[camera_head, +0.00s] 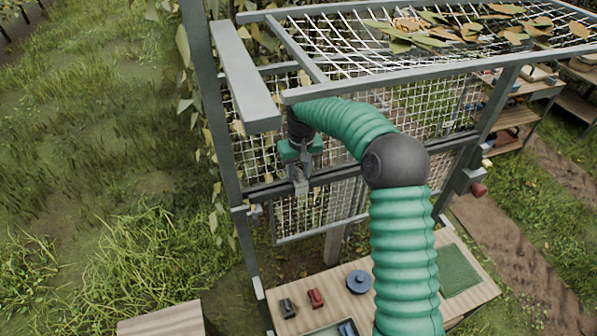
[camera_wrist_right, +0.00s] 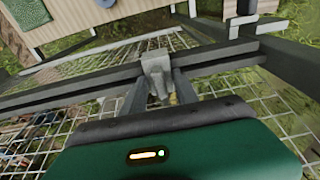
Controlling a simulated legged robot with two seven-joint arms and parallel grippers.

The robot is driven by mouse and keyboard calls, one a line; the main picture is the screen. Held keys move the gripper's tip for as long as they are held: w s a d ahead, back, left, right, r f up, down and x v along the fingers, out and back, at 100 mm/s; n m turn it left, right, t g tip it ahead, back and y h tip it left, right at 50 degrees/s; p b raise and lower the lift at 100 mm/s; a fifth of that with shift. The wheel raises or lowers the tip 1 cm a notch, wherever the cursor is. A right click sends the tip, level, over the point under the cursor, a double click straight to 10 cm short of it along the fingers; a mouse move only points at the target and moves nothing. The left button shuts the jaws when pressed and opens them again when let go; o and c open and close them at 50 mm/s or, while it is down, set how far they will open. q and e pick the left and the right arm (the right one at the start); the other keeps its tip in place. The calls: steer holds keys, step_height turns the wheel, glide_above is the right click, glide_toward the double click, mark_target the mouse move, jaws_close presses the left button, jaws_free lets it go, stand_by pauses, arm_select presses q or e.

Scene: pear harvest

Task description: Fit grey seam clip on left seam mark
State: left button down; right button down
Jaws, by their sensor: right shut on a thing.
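My right gripper (camera_head: 301,170) hangs at the front of the netted frame with its fingers shut on a small grey clip (camera_head: 300,187). In the wrist view the two fingertips (camera_wrist_right: 160,85) flank the grey clip (camera_wrist_right: 156,66), whose far end overlaps the dark double rail (camera_wrist_right: 100,78). The rail (camera_head: 350,172) also shows in the head view, crossing the mesh. I cannot tell whether the clip is seated on the rail or only in front of it. No seam mark is clearly discernible. My left gripper is not in view.
Below stands a wooden bench (camera_head: 330,296) with a dark grey piece (camera_head: 288,308), a red piece (camera_head: 315,298), a blue round piece (camera_head: 359,281) and a green mat (camera_head: 458,272). A grey overhead beam (camera_head: 245,75) and post (camera_head: 205,90) stand close to my gripper. Leaves lie on the top net (camera_head: 350,45).

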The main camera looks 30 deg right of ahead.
steer(key=shift+f, duration=0.1)
steer(key=c, duration=0.9)
jaws_free()
steer(key=shift+o, duration=0.2)
